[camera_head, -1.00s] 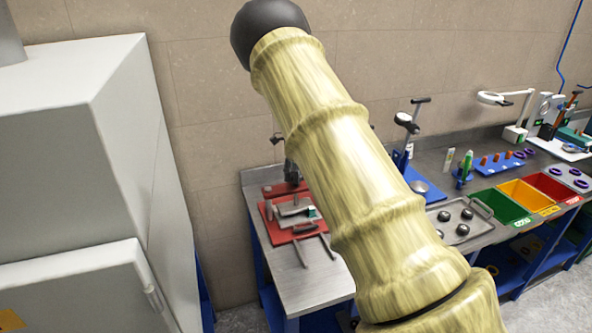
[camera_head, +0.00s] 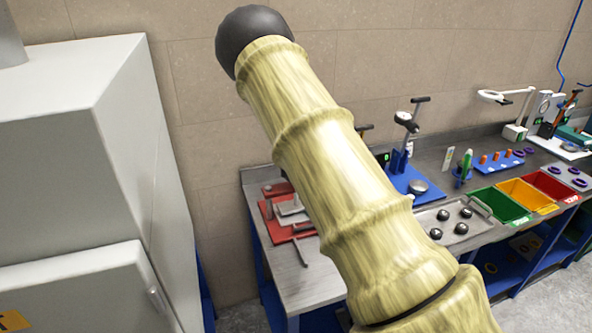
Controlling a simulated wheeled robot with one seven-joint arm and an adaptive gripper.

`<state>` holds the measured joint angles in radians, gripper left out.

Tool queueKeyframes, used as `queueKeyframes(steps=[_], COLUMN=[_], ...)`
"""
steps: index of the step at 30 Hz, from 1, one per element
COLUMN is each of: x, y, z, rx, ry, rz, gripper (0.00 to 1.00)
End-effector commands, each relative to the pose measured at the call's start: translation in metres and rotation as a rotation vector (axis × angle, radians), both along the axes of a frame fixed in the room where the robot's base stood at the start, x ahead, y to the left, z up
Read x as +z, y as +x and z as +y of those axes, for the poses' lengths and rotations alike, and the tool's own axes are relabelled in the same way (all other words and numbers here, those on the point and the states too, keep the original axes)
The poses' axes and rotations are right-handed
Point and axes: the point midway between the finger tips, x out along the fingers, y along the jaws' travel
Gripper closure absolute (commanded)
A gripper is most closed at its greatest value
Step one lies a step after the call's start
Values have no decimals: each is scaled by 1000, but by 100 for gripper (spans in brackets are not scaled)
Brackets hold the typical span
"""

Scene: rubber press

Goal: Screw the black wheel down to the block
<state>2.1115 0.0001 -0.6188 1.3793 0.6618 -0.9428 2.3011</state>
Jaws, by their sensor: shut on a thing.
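A red base plate (camera_head: 268,208) sits on the steel table at the left, with a small grey metal block (camera_head: 291,207) on it. I cannot tell for sure whether this is the block that the wheel belongs to. The black wheel cannot be made out; my patterned arm covers the area just right of the red plate. My gripper is not visible, so its jaws and whatever they hold are hidden.
A steel tray (camera_head: 424,220) with several dark round parts stands right of my arm. Green (camera_head: 497,207), yellow (camera_head: 527,194) and red bins stand farther right. A blue-based stand (camera_head: 403,184) is behind. A large grey cabinet (camera_head: 60,170) closes off the left.

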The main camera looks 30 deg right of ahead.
Motion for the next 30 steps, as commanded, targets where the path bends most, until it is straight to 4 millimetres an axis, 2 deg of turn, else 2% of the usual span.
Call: queueKeyframes(steps=[13, 14, 17, 30], x=[3, 3, 2, 5], y=[0, 1, 1, 1], z=[-2, -2, -2, 0], rx=[-9, -9, -9, -7], ry=[-4, -4, -3, -1], rz=[-3, -3, -2, -1], gripper=[61, 34, 16, 16])
